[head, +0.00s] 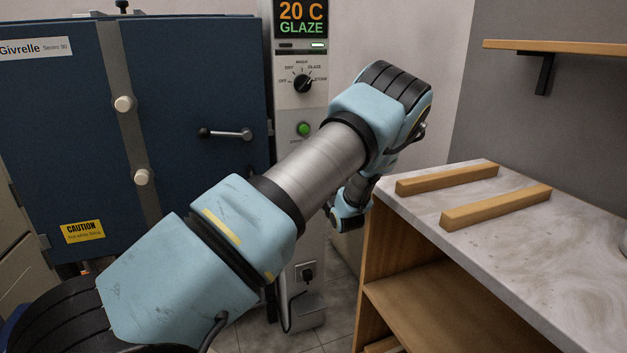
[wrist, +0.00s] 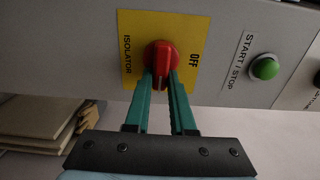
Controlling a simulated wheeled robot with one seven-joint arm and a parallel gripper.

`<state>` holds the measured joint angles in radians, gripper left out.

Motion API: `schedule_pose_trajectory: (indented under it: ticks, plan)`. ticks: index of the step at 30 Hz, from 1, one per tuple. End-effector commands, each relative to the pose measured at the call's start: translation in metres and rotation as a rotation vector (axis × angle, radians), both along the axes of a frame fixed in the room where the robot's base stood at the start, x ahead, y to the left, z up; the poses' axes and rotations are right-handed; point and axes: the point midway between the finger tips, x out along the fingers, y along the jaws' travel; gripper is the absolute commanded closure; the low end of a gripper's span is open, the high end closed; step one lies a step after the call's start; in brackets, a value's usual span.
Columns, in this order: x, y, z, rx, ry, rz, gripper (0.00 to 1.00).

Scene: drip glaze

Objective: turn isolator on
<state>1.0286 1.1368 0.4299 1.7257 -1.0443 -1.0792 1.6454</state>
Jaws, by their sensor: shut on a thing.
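In the wrist view the isolator is a red rotary knob (wrist: 161,56) on a yellow plate (wrist: 136,28) marked ISOLATOR and OFF. My gripper (wrist: 161,78) has its two green fingers closed around the knob's handle. The handle lies in line with the fingers, and the part between the fingertips is partly hidden. In the head view my arm hides the isolator and the gripper fingers.
A green START / STOP button (wrist: 265,68) sits beside the yellow plate, and also shows in the head view (head: 304,129). Above it are a black dial (head: 303,84) and a display reading 20 C GLAZE (head: 301,18). The blue kiln (head: 190,80) stands left, a marble-topped counter (head: 420,205) right.

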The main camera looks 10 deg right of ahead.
Motion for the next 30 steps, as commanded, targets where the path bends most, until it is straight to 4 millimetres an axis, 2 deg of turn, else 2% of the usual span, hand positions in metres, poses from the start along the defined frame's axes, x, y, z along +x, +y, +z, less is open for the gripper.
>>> schedule_pose_trajectory:
  ticks: [4, 5, 12, 22, 26, 30]
  plan:
    - [0.0, 0.0, -0.001, 0.002, 0.001, 0.0, 1.0]
    - [0.0, 0.0, -0.001, 0.002, 0.002, 0.0, 0.74]
    - [0.0, 0.0, -0.001, 0.001, 0.001, 0.0, 0.47]
    - [-0.005, -0.002, -0.001, 0.0, 0.001, -0.002, 0.47]
    - [-0.023, -0.004, -0.001, 0.0, 0.002, -0.003, 0.47]
    - [-0.051, -0.008, -0.002, 0.001, 0.002, -0.004, 0.47]
